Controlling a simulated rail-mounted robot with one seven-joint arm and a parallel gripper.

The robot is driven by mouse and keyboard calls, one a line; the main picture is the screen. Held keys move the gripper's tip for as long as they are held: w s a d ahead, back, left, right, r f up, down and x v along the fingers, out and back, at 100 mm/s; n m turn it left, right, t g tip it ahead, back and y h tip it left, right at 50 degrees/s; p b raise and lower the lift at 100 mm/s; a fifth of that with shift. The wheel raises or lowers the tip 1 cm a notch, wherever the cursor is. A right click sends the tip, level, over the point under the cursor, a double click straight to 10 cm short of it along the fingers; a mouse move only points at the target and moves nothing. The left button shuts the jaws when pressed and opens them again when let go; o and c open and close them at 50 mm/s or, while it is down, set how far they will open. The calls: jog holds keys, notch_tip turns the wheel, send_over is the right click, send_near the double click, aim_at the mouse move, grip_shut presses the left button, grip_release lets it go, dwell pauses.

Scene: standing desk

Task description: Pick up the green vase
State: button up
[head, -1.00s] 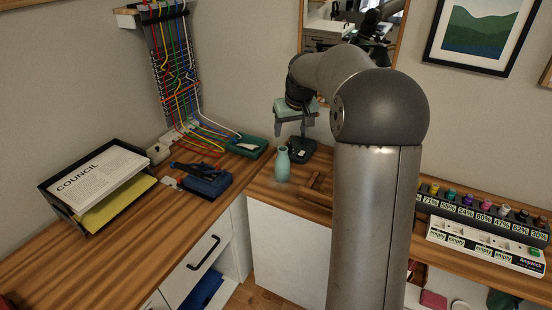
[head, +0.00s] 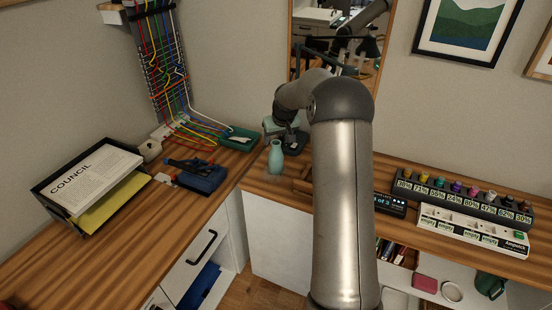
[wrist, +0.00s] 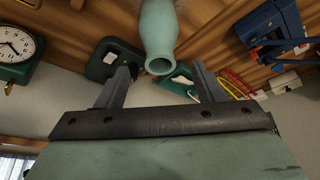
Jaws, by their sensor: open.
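The green vase (head: 276,160) is a small pale teal bottle shape with a narrow neck, upright on the wooden desk near the inner corner. In the wrist view the vase (wrist: 158,30) is at the top centre, its round mouth towards my gripper. My gripper (wrist: 161,84) is open and empty, its two fingers apart on either side of the line to the vase mouth. In the head view my gripper (head: 284,135) is low, just behind and above the vase. Its fingertips are hard to make out there, and I cannot tell whether they touch the vase.
A dark object (head: 296,144) stands close behind the vase. A green tray (head: 240,140) and a blue device (head: 202,178) are to the left. A wooden holder (head: 302,184) is close on the right. A green clock (wrist: 20,50) shows in the wrist view.

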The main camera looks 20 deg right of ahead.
aim_at(276, 143)
jog(key=p+x, duration=0.1)
jog(key=x, duration=0.3)
jog(key=shift+w+f, duration=0.1)
jog(key=shift+f, duration=0.1)
grip_shut()
jog(key=shift+r, duration=0.15)
